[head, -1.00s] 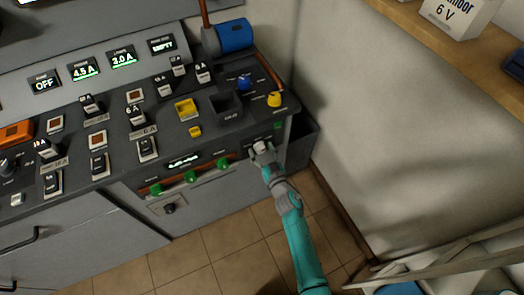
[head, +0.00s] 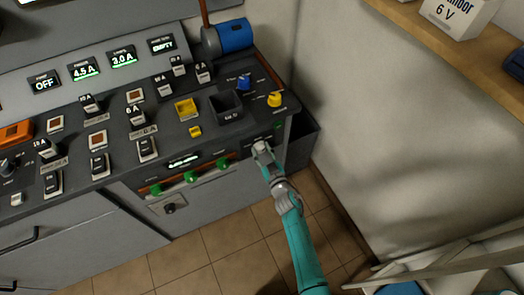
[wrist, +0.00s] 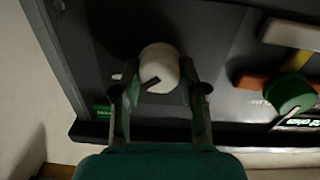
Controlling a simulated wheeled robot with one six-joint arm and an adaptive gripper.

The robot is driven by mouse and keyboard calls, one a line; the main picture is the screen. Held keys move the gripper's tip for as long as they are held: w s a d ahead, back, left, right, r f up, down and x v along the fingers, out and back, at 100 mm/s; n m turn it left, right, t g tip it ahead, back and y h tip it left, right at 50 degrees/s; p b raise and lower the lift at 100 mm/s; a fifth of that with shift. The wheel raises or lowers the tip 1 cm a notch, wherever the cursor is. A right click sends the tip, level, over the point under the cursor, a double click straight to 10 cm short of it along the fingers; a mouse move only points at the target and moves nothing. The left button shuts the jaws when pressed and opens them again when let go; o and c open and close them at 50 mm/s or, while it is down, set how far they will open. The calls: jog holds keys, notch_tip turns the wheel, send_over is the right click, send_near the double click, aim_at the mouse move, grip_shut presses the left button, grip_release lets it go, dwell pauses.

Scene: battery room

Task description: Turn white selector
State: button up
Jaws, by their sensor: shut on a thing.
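The white selector (wrist: 159,68) is a round white knob with a dark pointer mark, on the dark front panel of the console. In the wrist view it sits between the two fingers of my gripper (wrist: 160,88), which is shut on it. The dark mark slants from lower left to upper right in that view. In the head view my gripper (head: 263,150) is at the right end of the console's front face and covers most of the knob.
Green knobs (head: 191,177) sit along the front panel to the left, one also near my fingers in the wrist view (wrist: 290,93). Blue (head: 244,82) and yellow (head: 274,99) knobs are on the top panel. A dark bin (head: 302,148) stands right of the console.

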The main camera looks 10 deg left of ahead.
jog(key=n, duration=0.5)
jog(key=shift+n, duration=0.3)
jog(key=n, duration=0.5)
jog(key=shift+n, duration=0.3)
jog(key=n, duration=0.5)
jog(key=shift+f+n+y, duration=0.15)
jog(key=shift+n+y, duration=0.15)
jog(key=n, duration=0.5)
jog(key=shift+n, duration=0.3)
jog(key=o, duration=1.2)
jog(key=shift+c, duration=0.2)
jog(key=shift+f, duration=0.1)
jog(key=v, duration=1.2)
